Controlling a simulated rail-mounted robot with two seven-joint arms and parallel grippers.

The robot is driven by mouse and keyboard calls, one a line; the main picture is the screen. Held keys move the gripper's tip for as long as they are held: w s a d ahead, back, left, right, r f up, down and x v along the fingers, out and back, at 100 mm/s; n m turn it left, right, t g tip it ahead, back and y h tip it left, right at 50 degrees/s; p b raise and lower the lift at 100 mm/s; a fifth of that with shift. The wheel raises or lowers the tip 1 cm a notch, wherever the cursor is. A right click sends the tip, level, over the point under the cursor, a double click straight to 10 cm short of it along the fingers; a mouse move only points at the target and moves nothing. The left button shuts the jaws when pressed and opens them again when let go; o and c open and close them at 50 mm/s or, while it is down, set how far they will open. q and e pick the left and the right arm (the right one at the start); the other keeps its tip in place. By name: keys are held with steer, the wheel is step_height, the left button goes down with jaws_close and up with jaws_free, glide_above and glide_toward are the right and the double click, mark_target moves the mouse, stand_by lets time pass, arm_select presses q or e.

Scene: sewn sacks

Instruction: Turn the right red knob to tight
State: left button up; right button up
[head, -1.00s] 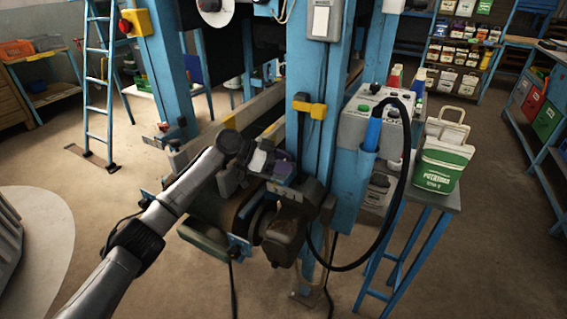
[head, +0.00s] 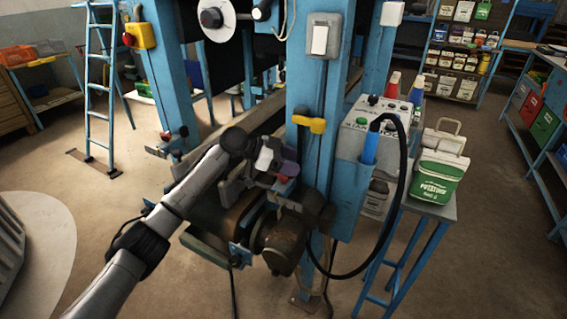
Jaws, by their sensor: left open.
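My left arm reaches in from the lower left to the blue machine frame. My left gripper (head: 283,176) is open at the end of the conveyor, beside the blue post and above the dark motor. A small red patch (head: 289,169) shows right at the gripper. It may be the right red knob, but the gripper covers most of it, and I cannot tell whether the fingers touch it. How tight it is does not show. My right gripper is not in view.
The dark motor (head: 279,239) sits just below my gripper. A green and white sack (head: 438,170) stands on a small table.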

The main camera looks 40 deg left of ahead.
arm_select(q)
steer(key=d+r+p, duration=0.3)
steer(key=d+r, duration=0.2)
steer(key=d, duration=0.4)
steer(key=shift+d+r, duration=0.2)
steer(key=shift+o, duration=0.3)
